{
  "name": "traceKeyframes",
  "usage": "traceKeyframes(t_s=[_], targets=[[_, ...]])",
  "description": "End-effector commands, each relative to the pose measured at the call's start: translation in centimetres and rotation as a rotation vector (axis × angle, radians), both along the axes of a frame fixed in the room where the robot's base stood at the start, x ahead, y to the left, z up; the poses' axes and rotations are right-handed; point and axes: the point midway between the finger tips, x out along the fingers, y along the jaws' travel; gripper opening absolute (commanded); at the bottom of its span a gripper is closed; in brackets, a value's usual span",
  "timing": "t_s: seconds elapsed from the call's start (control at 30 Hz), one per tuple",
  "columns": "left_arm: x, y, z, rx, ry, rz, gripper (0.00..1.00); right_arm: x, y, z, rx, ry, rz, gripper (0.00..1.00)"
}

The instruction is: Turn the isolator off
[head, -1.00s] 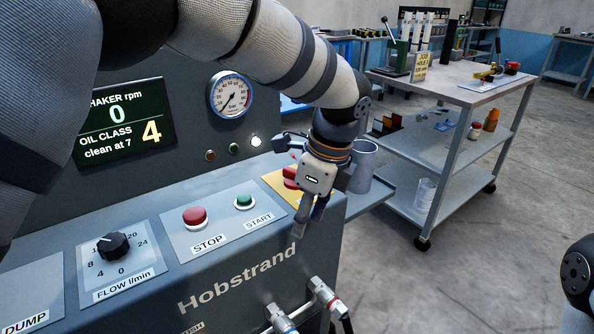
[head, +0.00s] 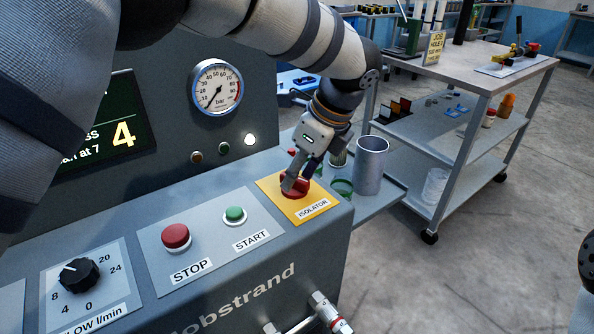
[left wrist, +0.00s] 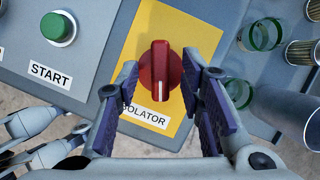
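The isolator is a red rotary knob on a yellow plate (head: 312,211) at the right end of the machine's sloped panel. In the left wrist view the red knob (left wrist: 160,72) has its grip bar running up and down the picture, with a white mark at its lower end. My left gripper (left wrist: 165,95) is open, with one finger on each side of the knob. A small gap shows beside the grip bar. In the head view my left gripper (head: 298,178) is over the knob and hides part of it. My right gripper is not in view.
Left of the isolator are a green START button (head: 235,215) and a red STOP button (head: 176,237). A trolley (head: 470,90) stands further right.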

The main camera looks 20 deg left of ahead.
Motion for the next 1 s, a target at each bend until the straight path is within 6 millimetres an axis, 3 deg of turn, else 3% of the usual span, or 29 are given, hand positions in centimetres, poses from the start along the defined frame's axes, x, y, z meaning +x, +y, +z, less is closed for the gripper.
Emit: traceKeyframes(t_s=[0.3, 0.43, 0.47, 0.77, 1.0], targets=[[0.04, 0.20, -0.42, 0.001, -0.001, 0.001, 0.33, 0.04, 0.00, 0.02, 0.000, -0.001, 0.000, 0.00], [0.04, 0.20, -0.41, 0.001, -0.001, 0.001, 0.03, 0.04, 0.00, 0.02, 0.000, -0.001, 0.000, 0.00], [0.04, 0.19, -0.42, 0.001, 0.000, 0.000, 0.00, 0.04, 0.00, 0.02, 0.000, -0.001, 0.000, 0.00], [0.06, 0.17, -0.47, 0.001, 0.000, 0.014, 0.00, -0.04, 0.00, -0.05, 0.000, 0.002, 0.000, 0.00], [0.17, 0.14, -0.67, 0.000, 0.002, 0.119, 0.00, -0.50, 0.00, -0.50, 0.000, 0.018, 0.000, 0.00]])
